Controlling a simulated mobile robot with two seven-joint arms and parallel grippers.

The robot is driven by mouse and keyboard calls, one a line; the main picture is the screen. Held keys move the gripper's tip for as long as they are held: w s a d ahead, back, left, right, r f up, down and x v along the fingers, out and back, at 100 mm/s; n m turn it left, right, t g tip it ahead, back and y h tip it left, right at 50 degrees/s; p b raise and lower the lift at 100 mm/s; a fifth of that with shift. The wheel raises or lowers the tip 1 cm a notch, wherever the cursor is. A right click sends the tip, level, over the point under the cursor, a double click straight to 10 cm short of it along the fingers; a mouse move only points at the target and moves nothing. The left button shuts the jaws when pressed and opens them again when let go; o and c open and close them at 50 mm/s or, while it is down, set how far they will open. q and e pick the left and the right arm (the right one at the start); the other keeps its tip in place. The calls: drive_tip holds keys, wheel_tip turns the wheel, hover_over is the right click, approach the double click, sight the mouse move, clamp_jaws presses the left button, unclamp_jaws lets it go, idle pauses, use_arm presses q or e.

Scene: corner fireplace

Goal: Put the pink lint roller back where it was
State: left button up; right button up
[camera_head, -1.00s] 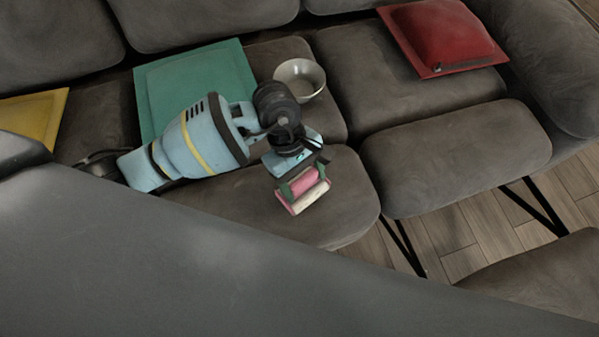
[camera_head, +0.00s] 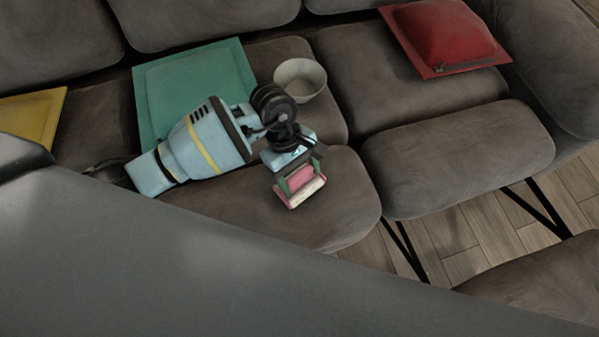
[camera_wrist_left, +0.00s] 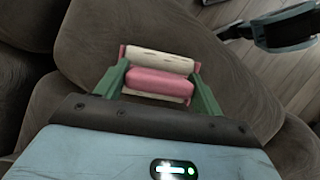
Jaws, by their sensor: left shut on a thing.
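The pink lint roller (camera_head: 301,178), pink with a pale roll, is between the fingers of my left gripper (camera_head: 301,181), above or on the front part of the grey sofa seat (camera_head: 345,215). My left gripper is shut on it. In the left wrist view the lint roller (camera_wrist_left: 158,82) lies crosswise between the green fingers of the left gripper (camera_wrist_left: 160,85), its pale roll on the far side. I cannot tell whether it touches the cushion. My right gripper is not clearly in view; a dark and blue arm part shows at the upper right of the wrist view.
A pale bowl (camera_head: 300,80) stands on the seat just behind my left wrist. A green cushion (camera_head: 190,85), a red cushion (camera_head: 443,38) and a yellow cushion (camera_head: 32,118) lie on the sofa. The seat right of the gripper is clear.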

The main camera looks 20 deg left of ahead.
use_arm(q)
drive_tip(key=shift+f, duration=0.1)
drive_tip(key=o, duration=0.4)
drive_tip(key=shift+f, duration=0.1)
drive_tip(key=o, duration=0.5)
drive_tip(key=shift+r, duration=0.2)
drive_tip(key=shift+w+a+r, duration=0.1)
drive_tip(key=shift+r, duration=0.2)
drive_tip(key=p+v, duration=0.1)
drive_tip(key=v, duration=1)
drive_tip(key=shift+r, duration=0.25)
